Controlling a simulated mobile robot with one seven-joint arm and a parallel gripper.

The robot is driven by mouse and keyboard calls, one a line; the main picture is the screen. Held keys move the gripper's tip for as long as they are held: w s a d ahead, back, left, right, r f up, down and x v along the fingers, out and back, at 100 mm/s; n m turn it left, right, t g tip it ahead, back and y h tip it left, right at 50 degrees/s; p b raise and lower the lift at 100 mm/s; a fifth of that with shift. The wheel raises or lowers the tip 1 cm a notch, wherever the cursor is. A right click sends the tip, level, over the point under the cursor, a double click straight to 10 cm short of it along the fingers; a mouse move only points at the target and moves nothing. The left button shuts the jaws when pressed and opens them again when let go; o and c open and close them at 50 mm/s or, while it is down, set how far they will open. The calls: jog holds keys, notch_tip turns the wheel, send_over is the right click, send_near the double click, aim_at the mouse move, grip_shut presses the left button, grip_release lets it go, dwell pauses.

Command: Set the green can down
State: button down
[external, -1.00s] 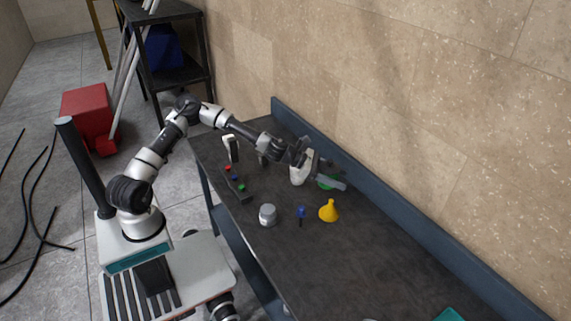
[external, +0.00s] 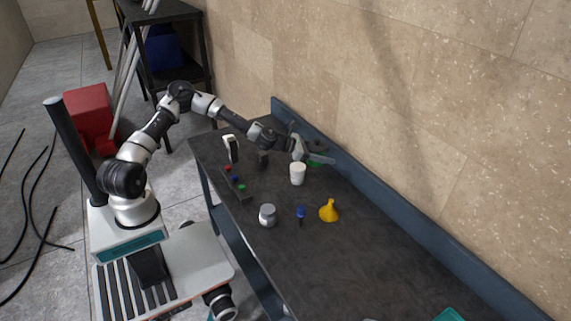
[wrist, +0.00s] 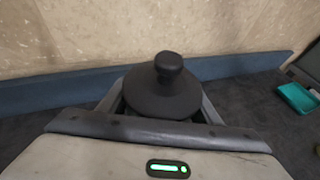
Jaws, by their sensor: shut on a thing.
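My gripper (external: 320,158) is over the far part of the dark table, near the blue back rail. I cannot tell whether the can's bottom touches the table.
A white cup (external: 298,174) stands close to my gripper on its near side. A yellow funnel (external: 329,211), a small blue item (external: 300,213) and a grey round container (external: 267,215) stand nearer. A teal tray (wrist: 298,98) lies to the right. The table's right part is mostly clear.

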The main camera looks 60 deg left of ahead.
aim_at(320, 196)
notch_tip(320, 196, down, 20)
jog(key=shift+p, duration=0.4)
jog(key=c, duration=0.6)
grip_release()
jog(key=shift+f, duration=0.1)
jog(key=shift+r, duration=0.2)
jog(key=b+v, duration=0.1)
jog(key=v, duration=1.1)
jog(key=shift+a, duration=0.1)
